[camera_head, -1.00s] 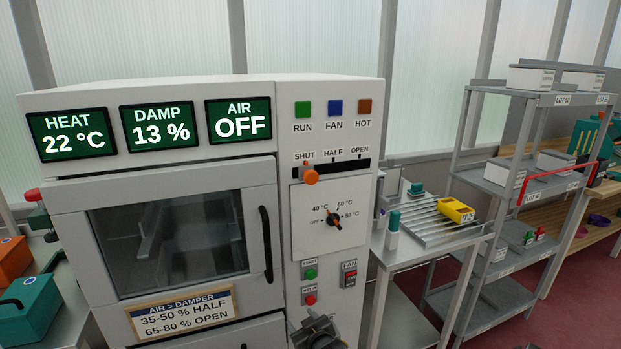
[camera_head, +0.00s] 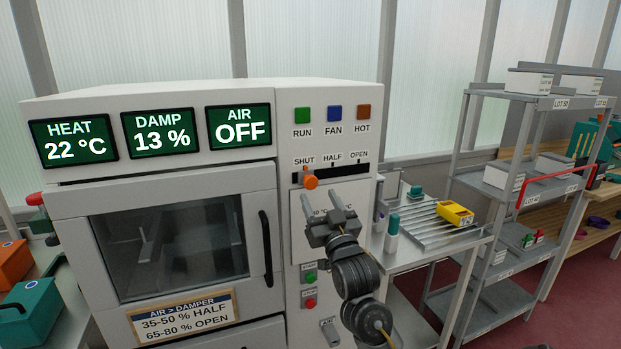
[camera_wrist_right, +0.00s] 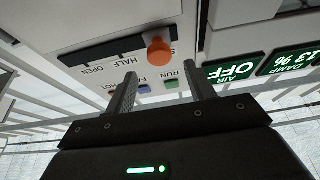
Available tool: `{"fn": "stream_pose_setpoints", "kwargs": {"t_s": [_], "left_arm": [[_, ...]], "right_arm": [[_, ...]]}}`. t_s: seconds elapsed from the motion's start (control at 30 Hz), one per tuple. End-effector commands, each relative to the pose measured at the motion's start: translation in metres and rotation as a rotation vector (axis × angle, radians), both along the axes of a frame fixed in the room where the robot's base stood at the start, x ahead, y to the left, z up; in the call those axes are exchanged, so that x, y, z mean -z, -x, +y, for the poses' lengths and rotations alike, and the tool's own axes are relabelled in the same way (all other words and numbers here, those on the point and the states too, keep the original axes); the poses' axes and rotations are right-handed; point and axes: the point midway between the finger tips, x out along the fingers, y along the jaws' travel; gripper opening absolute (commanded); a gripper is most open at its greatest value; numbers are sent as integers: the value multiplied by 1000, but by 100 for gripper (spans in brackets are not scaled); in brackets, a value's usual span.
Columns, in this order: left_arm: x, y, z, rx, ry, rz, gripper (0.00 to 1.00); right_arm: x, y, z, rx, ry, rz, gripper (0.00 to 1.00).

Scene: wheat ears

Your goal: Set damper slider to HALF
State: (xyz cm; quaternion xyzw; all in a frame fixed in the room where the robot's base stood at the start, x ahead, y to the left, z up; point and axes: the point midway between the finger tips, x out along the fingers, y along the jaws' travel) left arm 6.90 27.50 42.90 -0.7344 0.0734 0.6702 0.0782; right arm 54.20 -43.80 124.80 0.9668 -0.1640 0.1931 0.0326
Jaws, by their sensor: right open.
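The damper slider has an orange knob (camera_head: 311,182) that sits at the SHUT end of its black slot (camera_head: 345,170), left of the HALF and OPEN marks. In the right wrist view the orange knob (camera_wrist_right: 159,50) shows beyond and between the fingertips. My right gripper (camera_head: 323,207) is open and empty in front of the panel, a little below and right of the knob, not touching it. Its fingers also show apart in the right wrist view (camera_wrist_right: 160,85). My left gripper is not in view.
My right arm covers most of the temperature dial. The green start button (camera_head: 310,277), red stop button (camera_head: 310,303) and door handle (camera_head: 266,248) are close by. A rack table (camera_head: 440,238) with a yellow item (camera_head: 455,213) stands right of the cabinet.

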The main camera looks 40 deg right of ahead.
Motion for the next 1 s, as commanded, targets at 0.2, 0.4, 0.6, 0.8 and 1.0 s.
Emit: {"fn": "stream_pose_setpoints", "kwargs": {"t_s": [0.2,0.4,0.6,0.8,1.0], "left_arm": [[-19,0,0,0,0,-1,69],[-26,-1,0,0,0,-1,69],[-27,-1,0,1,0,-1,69],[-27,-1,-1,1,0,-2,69],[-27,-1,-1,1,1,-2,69]], "right_arm": [[-20,-36,-13,0,1,1,54],[-26,-55,-20,0,0,2,54],[-27,-61,-21,0,0,0,54],[-27,-61,-21,0,0,1,52],[-26,-61,-21,0,0,1,26]]}}
